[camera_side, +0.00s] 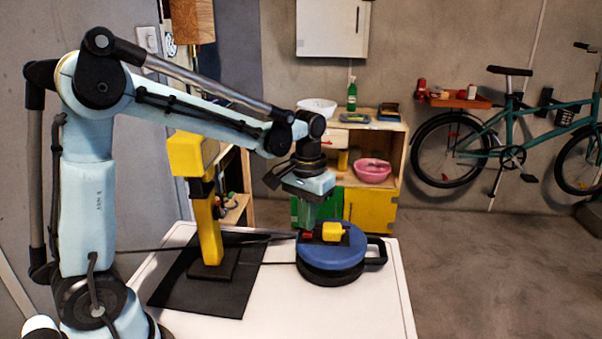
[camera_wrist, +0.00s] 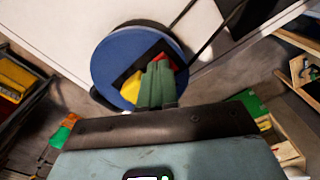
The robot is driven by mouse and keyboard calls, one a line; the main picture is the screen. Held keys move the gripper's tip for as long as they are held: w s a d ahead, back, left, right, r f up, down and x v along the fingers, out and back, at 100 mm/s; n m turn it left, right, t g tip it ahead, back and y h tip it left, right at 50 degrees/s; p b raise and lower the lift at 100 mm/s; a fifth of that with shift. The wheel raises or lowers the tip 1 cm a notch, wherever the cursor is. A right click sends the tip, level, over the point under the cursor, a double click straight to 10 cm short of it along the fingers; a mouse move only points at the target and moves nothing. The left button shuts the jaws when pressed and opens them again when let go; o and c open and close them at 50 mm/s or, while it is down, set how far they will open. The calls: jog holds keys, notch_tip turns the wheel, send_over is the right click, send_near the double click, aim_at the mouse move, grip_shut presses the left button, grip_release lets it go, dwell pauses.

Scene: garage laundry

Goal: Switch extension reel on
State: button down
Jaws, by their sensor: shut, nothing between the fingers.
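The extension reel (camera_side: 331,256) is a round blue drum with a black base and a black handle at its right, on the white table top. On its top is a dark panel with a yellow block (camera_side: 332,232) and a small red switch (camera_side: 307,235). My gripper (camera_side: 307,226) points down with its fingers shut and empty, just above the red switch. In the wrist view the reel (camera_wrist: 108,62) lies beneath the green fingers (camera_wrist: 160,70). The red switch (camera_wrist: 160,60) is partly hidden behind them; I cannot tell whether they touch or its position.
A yellow tool on a post (camera_side: 208,230) stands on a black mat (camera_side: 170,290) left of the reel. A cable runs across the mat and table. The table's front right (camera_side: 380,310) is clear. Behind are a wooden cabinet with a pink basin (camera_side: 373,171) and a bicycle (camera_side: 510,150).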

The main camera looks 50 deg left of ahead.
jog(key=shift+f, duration=0.95)
dwell(0.8)
jog(key=shift+r, duration=3.5)
jog(key=m+t, duration=0.1)
jog(key=t, duration=0.2)
send_near(308, 234)
jog(key=s+d+r, duration=0.1)
jog(key=s+d, duration=0.2)
jog(key=shift+s+d+f+m+t, duration=0.3)
jog(key=shift+s+f+m+t, duration=0.1)
jog(key=shift+s+t, duration=0.35)
jog(key=shift+s+d+f+m+t, duration=0.25)
jog(key=shift+s+f+t, duration=0.15)
jog(key=shift+s+t, duration=0.35)
jog(key=shift+s+d+f+m+t, duration=0.35)
jog(key=shift+s+t, duration=0.25)
jog(key=shift+s, duration=0.3)
